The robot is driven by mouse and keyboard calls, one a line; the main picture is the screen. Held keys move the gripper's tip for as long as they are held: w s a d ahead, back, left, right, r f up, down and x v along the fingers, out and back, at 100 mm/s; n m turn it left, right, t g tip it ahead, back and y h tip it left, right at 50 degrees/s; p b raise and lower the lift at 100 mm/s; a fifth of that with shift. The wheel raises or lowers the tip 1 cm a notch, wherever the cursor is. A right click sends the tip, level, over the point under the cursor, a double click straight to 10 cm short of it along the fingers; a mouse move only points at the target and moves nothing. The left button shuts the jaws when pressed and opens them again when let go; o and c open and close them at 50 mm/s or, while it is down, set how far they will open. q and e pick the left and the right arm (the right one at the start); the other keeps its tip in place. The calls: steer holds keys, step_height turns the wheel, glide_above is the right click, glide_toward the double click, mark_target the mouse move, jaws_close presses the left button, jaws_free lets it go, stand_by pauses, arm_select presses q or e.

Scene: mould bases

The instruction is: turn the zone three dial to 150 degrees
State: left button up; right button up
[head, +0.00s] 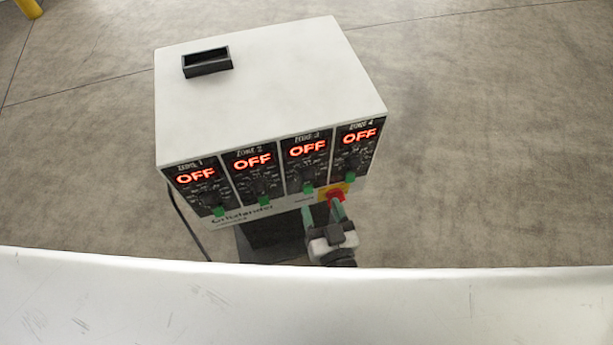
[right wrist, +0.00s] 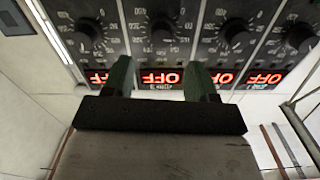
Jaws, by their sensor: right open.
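The white control box (head: 260,85) has a row of black zone panels, each with a dial and a red display reading OFF. The zone three panel (head: 307,150) is third from the left in the head view. The zone three dial (right wrist: 163,27) is a black knob with a white scale, seen upside down in the right wrist view. My right gripper (head: 337,208) is open and empty in front of the box's lower right. In the wrist view its green fingers (right wrist: 161,82) stand on either side of the zone three display. The dial appears beyond the fingertips, between them. My left gripper is not in view.
Neighbouring dials for zone four (right wrist: 85,30) and zone two (right wrist: 237,36) sit close on either side. A red button on a yellow plate (head: 346,187) is below zone four. A black tray (head: 207,62) lies on top of the box. A white surface (head: 300,305) fills the foreground.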

mark_target(311, 181)
steer(key=x, duration=0.6)
steer(key=shift+w+a, duration=0.15)
steer(key=shift+w, duration=0.05)
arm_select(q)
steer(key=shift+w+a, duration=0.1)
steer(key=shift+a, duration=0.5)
arm_select(e)
steer(key=shift+w+a, duration=0.2)
steer(key=shift+w, duration=0.45)
steer(key=shift+c, duration=0.5)
steer(key=c, duration=0.8)
steer(key=shift+c, duration=0.2)
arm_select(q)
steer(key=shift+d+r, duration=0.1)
